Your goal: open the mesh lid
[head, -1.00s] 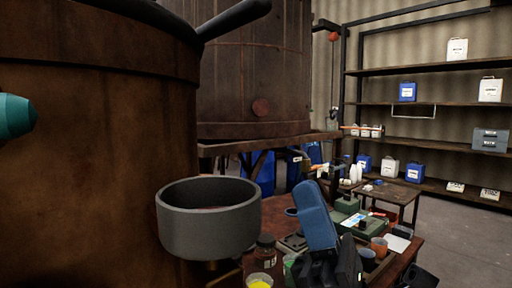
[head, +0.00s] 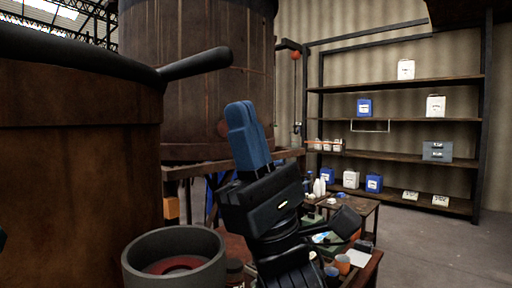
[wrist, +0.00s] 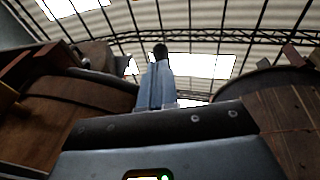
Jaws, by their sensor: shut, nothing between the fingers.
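The mesh itself does not show in these frames. A large brown vat (head: 75,170) fills the left of the head view. A thick black handle (head: 197,64) sticks out to the right from its dark rim. My gripper (head: 240,106) points up with its blue fingers together and empty. In the head view it appears below and right of the handle's end, and I see no contact. In the wrist view my shut gripper (wrist: 158,66) points up, with a dark rounded end (wrist: 160,50), probably the handle's, at its tips.
A grey round bowl-like vessel (head: 174,262) with a reddish inside stands at the lower front, left of my arm. A second big vat (head: 195,95) stands behind. A cluttered table (head: 350,208) and shelves (head: 400,88) are at the right. Floor (head: 450,240) is clear at right.

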